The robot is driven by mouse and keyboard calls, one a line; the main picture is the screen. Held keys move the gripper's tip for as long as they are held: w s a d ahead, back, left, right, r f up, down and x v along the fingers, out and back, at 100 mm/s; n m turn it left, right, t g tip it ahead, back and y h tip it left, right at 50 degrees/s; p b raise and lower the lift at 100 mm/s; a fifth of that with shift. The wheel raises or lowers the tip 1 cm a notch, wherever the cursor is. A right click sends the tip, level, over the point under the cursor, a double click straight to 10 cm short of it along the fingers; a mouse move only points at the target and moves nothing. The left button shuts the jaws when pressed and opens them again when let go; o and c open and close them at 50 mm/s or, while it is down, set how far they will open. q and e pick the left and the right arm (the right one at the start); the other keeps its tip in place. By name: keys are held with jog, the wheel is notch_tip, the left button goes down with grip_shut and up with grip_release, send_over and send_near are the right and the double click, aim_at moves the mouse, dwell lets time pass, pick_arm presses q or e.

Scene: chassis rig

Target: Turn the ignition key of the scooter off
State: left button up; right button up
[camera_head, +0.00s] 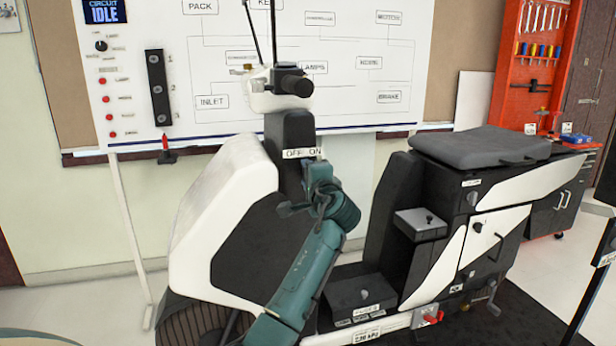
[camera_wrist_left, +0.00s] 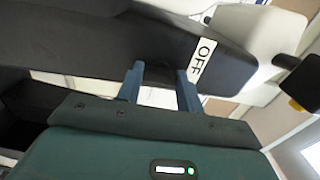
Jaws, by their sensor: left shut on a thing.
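The scooter (camera_head: 222,190) stands in the middle of the head view, with a white front fairing and a dark steering column. An OFF ON label (camera_head: 301,153) sits on the column below the handlebar; its OFF half (camera_wrist_left: 203,58) also shows in the left wrist view. My left gripper (camera_head: 318,172) is at the column just below this label. In the left wrist view its two blue fingers (camera_wrist_left: 161,80) are up against the dark column, shut on the ignition key. The key itself is hidden by the fingers, so its angle cannot be told. My right gripper is out of view.
A whiteboard (camera_head: 340,105) with a circuit diagram stands behind the scooter. The scooter seat (camera_head: 480,146) and a small box (camera_head: 420,222) are to the right of my arm. A red tool cabinet (camera_head: 535,70) stands at the back right. A dark mat lies on the floor.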

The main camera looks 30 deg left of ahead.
pick_arm(q)
jog(key=o, duration=1)
jog(key=shift+d, duration=0.1)
jog(key=v, duration=1.3)
jog(key=shift+s, duration=0.1)
